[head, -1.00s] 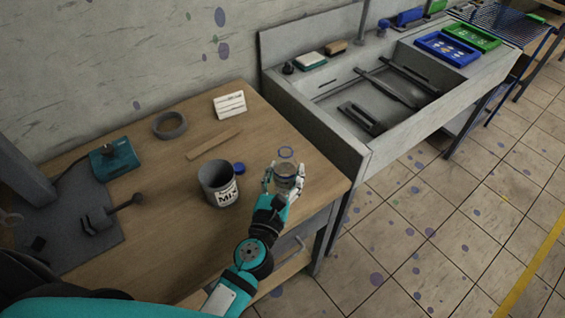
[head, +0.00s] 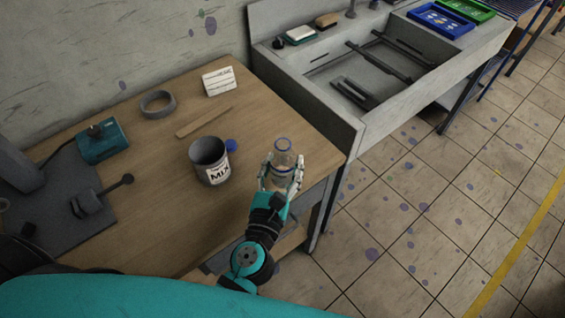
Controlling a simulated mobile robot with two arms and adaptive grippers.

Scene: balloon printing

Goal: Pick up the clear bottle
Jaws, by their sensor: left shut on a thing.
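The clear bottle (head: 283,158) stands upright between the fingers of my left gripper (head: 281,174), near the right front edge of the wooden table (head: 165,215). The bottle has a blue ring near its top and a pale label lower down. My left gripper is shut on it, with fingers on both sides. The fingers hide part of the bottle's lower body, and I cannot tell whether its base touches the table. My right gripper is not in view.
A grey MIX can (head: 208,160) and a blue cap (head: 231,146) stand left of the bottle. A grey sink (head: 350,138) adjoins the table's right side.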

